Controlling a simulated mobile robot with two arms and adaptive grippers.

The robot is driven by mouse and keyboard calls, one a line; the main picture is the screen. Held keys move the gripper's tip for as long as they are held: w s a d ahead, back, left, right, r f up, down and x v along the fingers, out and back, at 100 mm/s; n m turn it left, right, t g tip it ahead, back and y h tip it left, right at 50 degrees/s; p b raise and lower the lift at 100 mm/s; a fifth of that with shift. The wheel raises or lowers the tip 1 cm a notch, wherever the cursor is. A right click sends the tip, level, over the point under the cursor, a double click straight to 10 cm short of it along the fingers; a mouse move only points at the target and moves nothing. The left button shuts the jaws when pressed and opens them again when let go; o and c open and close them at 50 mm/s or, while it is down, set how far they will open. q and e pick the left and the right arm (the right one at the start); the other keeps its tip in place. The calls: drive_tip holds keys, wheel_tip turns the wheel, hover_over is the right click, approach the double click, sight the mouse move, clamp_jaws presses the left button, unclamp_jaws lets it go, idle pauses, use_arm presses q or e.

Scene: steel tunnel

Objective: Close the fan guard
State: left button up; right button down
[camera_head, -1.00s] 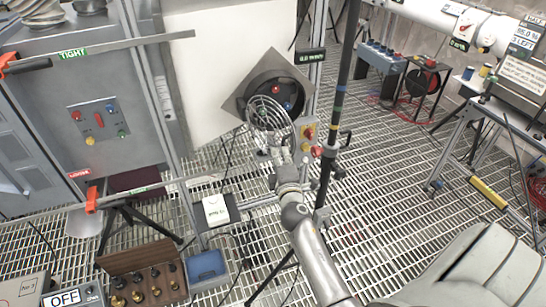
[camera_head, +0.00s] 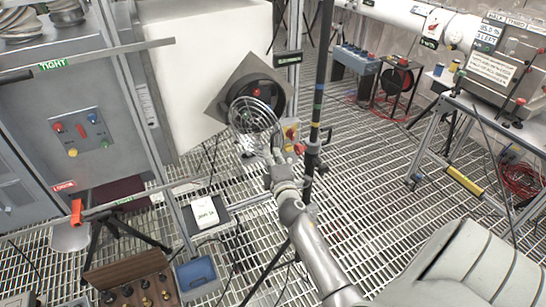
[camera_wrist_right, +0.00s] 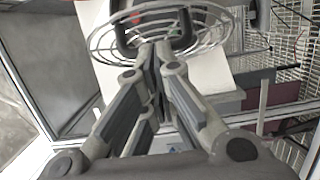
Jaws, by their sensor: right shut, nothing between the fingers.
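The fan (camera_head: 258,91) is a dark round housing with a red hub on a square grey plate, fixed to the white panel. Its wire guard (camera_head: 240,113) is a round cage of metal rings, standing swung out from the fan at its lower left. My right gripper (camera_head: 270,155) is close beside the guard's lower right edge, its fingers partly hidden by the wires. In the right wrist view the guard (camera_wrist_right: 100,42) spans the top, and the shut, empty fingers (camera_wrist_right: 154,50) reach up to its wires. I cannot tell whether they touch. My left gripper is not in view.
A dark upright pole (camera_head: 318,90) stands right of the fan, near my right arm. A grey cabinet (camera_head: 120,165) is at the left. Open grating floor (camera_head: 370,190) lies to the right.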

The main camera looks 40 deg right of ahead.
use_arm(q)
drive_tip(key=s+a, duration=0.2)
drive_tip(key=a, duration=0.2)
use_arm(e)
drive_tip(key=d+b+v, duration=0.1)
drive_tip(key=b+v, duration=0.1)
drive_tip(key=v, duration=0.8)
drive_tip(key=w+a+m+g+h+b, duration=0.1)
drive_tip(key=w+a+h+b, duration=0.1)
drive_tip(key=w+a+b, duration=0.45)
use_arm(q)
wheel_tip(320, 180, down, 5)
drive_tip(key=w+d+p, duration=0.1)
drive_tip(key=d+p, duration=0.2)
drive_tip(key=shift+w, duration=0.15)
use_arm(e)
drive_tip(key=w+d, duration=0.6)
drive_tip(key=d, duration=0.2)
drive_tip(key=shift+d, duration=0.15)
drive_tip(key=shift+r, duration=0.15)
